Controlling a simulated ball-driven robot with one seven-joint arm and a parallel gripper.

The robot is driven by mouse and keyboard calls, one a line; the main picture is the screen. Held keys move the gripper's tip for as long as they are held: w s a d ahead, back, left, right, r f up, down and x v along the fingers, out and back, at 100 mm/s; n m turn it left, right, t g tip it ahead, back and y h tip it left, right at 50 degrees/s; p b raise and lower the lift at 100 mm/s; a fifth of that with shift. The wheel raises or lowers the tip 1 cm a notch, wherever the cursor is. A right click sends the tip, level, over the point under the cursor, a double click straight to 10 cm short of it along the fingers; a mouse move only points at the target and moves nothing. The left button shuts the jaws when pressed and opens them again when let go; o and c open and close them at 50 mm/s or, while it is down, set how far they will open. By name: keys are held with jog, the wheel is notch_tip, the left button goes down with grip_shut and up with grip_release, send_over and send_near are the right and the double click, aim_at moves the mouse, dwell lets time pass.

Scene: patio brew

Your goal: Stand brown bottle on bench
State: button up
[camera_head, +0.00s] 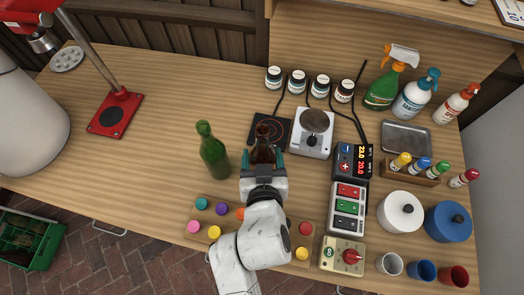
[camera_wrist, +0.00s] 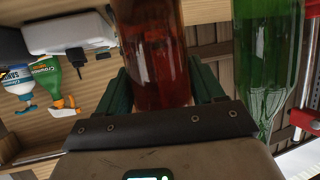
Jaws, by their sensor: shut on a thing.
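The brown bottle (camera_head: 263,148) is between the jaws of my gripper (camera_head: 263,163), over the middle of the wooden bench (camera_head: 190,105). In the wrist view the brown glass (camera_wrist: 155,45) fills the gap between the two green fingers of my gripper (camera_wrist: 165,92), which are shut on it. The bottle looks about upright. Its base is hidden by my gripper, so I cannot tell whether it touches the bench. A green bottle (camera_head: 212,150) stands on the bench just left of it; it also shows in the wrist view (camera_wrist: 265,60).
A black plate (camera_head: 268,124) lies right behind the brown bottle, with a white scale (camera_head: 313,130) beside it. A board with coloured knobs (camera_head: 202,204) lies in front. Control boxes (camera_head: 347,205) stand to the right.

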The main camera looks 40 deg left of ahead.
jog(key=shift+f, duration=0.1)
dwell(0.3)
jog(key=o, duration=1.2)
jog(key=shift+s+d, duration=0.2)
jog(key=v, duration=0.5)
jog(key=b+v, duration=0.1)
jog(key=v, duration=0.5)
jog(key=shift+s+d+r, duration=0.1)
jog(key=shift+s+r, duration=0.05)
jog(key=shift+r, duration=0.2)
